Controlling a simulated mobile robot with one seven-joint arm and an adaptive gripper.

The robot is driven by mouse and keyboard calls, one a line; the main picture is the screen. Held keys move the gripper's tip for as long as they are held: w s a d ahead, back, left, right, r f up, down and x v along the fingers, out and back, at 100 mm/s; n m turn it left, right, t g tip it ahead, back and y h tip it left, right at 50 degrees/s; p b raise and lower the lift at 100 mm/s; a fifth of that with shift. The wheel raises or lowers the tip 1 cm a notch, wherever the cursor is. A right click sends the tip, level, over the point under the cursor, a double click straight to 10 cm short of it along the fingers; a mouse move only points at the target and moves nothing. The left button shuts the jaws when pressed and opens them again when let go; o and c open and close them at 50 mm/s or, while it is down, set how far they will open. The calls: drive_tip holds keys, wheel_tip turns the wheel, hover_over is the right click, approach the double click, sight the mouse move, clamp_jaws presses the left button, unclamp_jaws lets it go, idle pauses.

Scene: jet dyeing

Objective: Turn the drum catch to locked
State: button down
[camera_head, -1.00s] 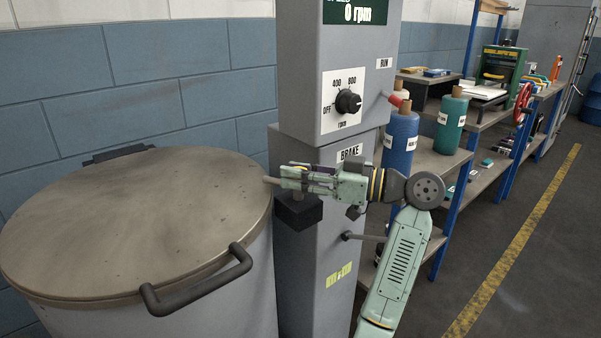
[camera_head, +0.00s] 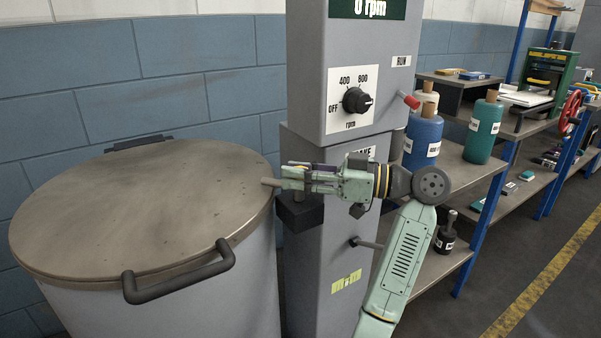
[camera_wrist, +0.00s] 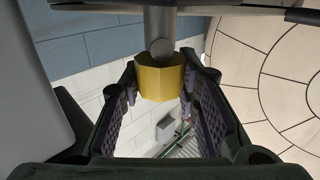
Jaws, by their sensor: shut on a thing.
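The drum (camera_head: 180,295) stands at the left with its round brownish metal lid (camera_head: 130,205) down flat. At the lid's right edge, the catch shows as a short grey-brown bar end (camera_head: 269,182) poking past my fingertips. My gripper (camera_head: 284,178) comes in from the right, level, and is shut on the catch. In the wrist view, a yellow grip (camera_wrist: 160,78) on a grey rod (camera_wrist: 160,28) sits between my purple-padded fingers. My fingers hide most of the catch in the head view, and I cannot read its position there.
A grey control cabinet (camera_head: 325,240) with a speed knob (camera_head: 356,100), a red-tipped lever (camera_head: 410,100) and a lower brake lever (camera_head: 366,243) stands close behind my arm. A black lid handle (camera_head: 180,278) juts out in front. Shelves with bottles (camera_head: 423,140) stand right.

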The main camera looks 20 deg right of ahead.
idle(0.4)
drive_tip(key=c, duration=1.2)
unclamp_jaws()
drive_tip(key=shift+d, duration=0.1)
drive_tip(key=v, duration=1.2)
drive_tip(key=shift+w, duration=0.1)
